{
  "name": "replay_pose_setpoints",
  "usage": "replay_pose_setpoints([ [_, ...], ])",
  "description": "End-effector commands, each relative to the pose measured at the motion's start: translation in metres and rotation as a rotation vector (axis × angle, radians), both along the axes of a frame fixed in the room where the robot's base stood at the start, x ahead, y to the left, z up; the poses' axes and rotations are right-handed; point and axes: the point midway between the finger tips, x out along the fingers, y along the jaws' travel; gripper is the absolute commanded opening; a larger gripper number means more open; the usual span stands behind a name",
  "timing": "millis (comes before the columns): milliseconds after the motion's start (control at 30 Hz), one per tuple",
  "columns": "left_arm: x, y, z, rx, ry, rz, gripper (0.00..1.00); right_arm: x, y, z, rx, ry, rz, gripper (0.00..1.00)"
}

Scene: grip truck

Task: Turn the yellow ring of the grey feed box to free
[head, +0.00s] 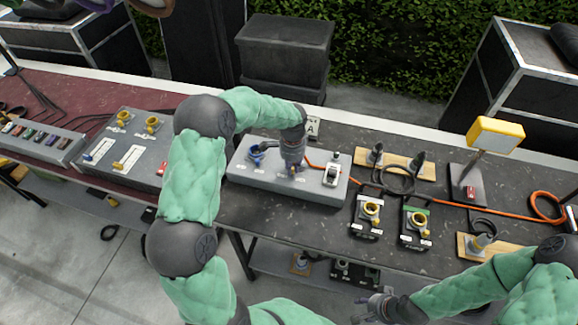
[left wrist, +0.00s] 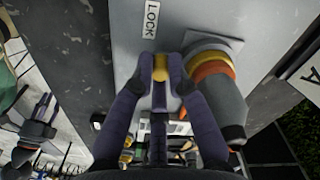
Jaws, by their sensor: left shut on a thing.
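The grey feed box (head: 255,178) stands on the dark table in the middle of the head view. My left gripper (head: 291,170) reaches down over its middle from above. In the left wrist view, the left gripper (left wrist: 160,82) is shut on a small yellow part (left wrist: 160,66) of the ring. The rest of the ring is mostly hidden. A white LOCK label (left wrist: 150,20) lies just beyond the fingertips. A grey plug with an orange band (left wrist: 217,82) stands right beside the fingers. My right gripper (head: 372,308) hangs empty at the front, its fingers apart.
Two black units with yellow rings (head: 371,211) stand to the right. An orange cable (head: 460,204) runs across the table. A yellow lamp (head: 495,134) stands at the right.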

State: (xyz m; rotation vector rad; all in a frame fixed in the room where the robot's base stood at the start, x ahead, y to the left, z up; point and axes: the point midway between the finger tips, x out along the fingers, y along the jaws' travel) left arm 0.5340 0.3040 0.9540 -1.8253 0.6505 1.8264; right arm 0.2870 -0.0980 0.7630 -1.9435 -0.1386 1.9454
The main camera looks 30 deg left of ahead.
Motion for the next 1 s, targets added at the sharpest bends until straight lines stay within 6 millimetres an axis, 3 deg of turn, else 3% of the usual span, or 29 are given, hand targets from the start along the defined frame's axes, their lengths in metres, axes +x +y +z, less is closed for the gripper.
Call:
replay_pose_setpoints([
  [500,0.008,-0.017,0.001,0.0,-0.002,0.355,0.0,0.0,0.0,-0.004,0.0,0.0,0.0,0.4],
  [1000,0.011,-0.02,0.001,-0.001,-0.003,0.431,0.0,0.0,0.0,-0.005,0.0,0.0,0.0,0.4],
])
